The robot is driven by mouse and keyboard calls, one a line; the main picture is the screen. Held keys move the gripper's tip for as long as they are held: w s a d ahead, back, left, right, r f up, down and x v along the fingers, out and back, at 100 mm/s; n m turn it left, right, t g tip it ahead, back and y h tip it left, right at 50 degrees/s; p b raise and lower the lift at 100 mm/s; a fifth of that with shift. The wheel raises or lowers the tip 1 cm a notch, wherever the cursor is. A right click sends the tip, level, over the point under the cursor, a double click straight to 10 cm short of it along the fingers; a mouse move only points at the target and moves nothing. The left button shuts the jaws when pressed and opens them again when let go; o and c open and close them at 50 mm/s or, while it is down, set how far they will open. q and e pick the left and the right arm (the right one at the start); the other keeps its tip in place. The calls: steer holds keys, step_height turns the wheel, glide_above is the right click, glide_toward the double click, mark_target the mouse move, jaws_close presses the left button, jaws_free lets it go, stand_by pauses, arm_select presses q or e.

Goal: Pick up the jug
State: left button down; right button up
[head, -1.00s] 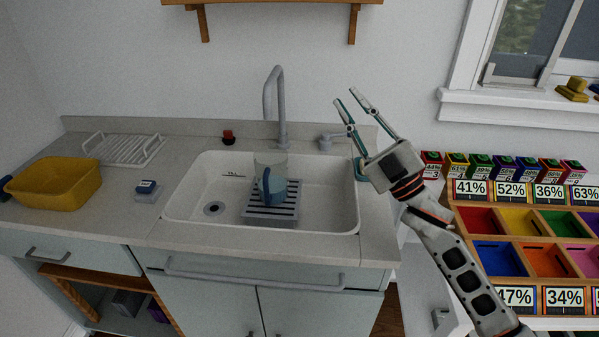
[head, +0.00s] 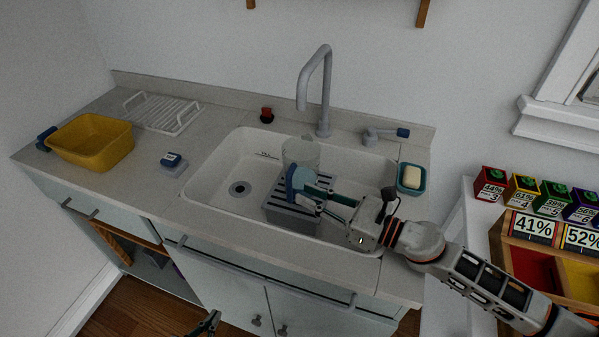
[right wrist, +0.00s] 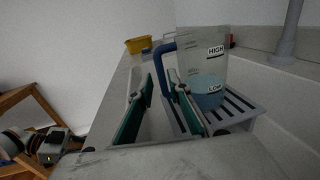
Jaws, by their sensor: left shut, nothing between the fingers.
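The jug (head: 301,152) is clear with a blue handle and some blue liquid low inside. It stands upright on a grey slatted rack (head: 290,215) in the sink. In the right wrist view the jug (right wrist: 207,57) shows HIGH and LOW labels, its handle toward me. My right gripper (head: 322,194) reaches in from the right at the handle. It is open, its two fingers (right wrist: 160,80) spread, with the handle at or just beyond the tips; contact cannot be told. My left gripper (head: 210,323) is shut and empty, low at the bottom edge, in front of the cabinet.
The sink (head: 222,205) has a tall faucet (head: 326,95) behind the jug. A soap dish (head: 411,181) sits at the sink's right. A yellow tub (head: 92,143), a wire rack (head: 160,113) and a blue-topped item (head: 172,161) are on the left counter. Coloured bins (head: 535,265) stand at right.

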mark_target(289, 198)
steer(key=p+x, duration=0.1)
steer(key=x, duration=0.5)
steer(key=shift+w, duration=0.1)
jaws_close()
